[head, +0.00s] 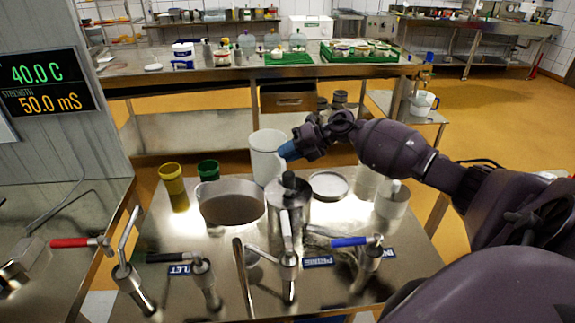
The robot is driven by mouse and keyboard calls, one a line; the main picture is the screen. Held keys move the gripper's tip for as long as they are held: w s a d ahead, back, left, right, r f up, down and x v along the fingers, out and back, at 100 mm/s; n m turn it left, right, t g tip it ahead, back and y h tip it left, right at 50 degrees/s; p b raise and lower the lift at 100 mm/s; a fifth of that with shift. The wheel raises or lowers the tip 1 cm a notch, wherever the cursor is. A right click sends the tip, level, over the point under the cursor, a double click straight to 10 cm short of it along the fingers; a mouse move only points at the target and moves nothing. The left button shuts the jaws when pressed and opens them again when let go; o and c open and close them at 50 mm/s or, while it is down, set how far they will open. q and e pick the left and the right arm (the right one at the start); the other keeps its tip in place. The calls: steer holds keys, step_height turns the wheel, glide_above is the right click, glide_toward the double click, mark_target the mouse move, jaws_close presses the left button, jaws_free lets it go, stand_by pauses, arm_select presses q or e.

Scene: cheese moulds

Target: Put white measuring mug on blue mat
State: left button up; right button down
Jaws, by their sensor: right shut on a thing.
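A tall white mug (266,160), taken as the white measuring mug, is upright over the far side of the steel table, behind the steel pot. My right gripper (289,151) reaches in from the right and is shut on the mug at its right side. A blue piece shows where they meet; I cannot tell whether it is handle or fingertip. I cannot tell whether the mug's base touches the table. I cannot clearly make out a blue mat. My left gripper is not in view.
A steel pot (231,203), a yellow cup (172,179), a green cup (209,170) and a round lid (328,184) crowd the near steel table. Levered valves stand in front. The long back table (232,77) holds green trays and jars.

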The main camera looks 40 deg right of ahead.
steer(key=shift+f, duration=1.9)
steer(key=shift+f, duration=0.15)
steer(key=c, duration=1.1)
jaws_free()
steer(key=shift+c, duration=0.2)
steer(key=v, duration=1.2)
